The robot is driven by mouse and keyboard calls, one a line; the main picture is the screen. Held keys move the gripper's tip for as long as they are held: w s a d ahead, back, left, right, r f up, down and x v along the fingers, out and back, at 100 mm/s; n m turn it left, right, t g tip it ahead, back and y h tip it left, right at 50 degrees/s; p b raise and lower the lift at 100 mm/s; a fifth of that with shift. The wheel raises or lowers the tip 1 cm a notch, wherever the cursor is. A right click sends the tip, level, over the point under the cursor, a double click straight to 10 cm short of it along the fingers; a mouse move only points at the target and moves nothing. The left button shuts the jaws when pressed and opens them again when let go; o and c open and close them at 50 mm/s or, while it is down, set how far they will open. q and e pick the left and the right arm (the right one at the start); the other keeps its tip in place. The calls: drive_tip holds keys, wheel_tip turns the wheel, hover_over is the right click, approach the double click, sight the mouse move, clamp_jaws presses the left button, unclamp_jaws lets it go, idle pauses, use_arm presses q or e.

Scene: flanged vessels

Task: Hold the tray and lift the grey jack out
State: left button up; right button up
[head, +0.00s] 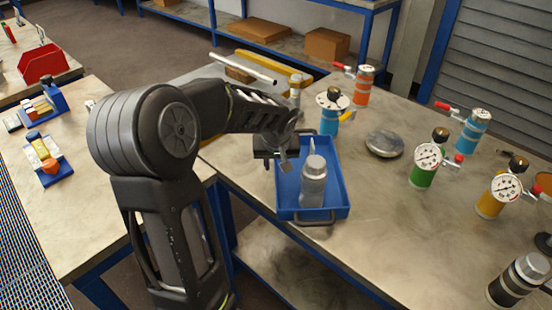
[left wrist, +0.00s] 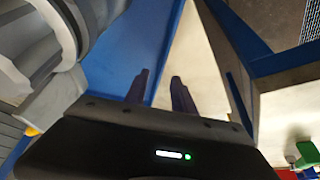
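The blue tray (head: 338,178) lies on the workbench in the head view. The grey jack (head: 313,184) stands upright in it, with a thin rod rising beside its top. My left gripper (head: 276,160) is at the tray's far left rim, pointing down. In the left wrist view, the fingers of my left gripper (left wrist: 160,78) are apart, and the tray's edge (left wrist: 140,50) runs between them in the picture. I cannot tell whether they touch the rim. The grey jack (left wrist: 45,40) is at the left there, partly cut off. My right gripper is not in view.
A blue canister with a gauge (head: 329,121) and an orange one (head: 362,88) stand behind the tray. A round metal disc (head: 384,144) lies to its right, with green (head: 424,172) and yellow (head: 491,200) gauge vessels farther right.

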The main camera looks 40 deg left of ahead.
use_arm(q)
drive_tip(key=shift+x, duration=2.4)
drive_tip(key=shift+r, duration=0.1)
clamp_jaws()
idle(0.4)
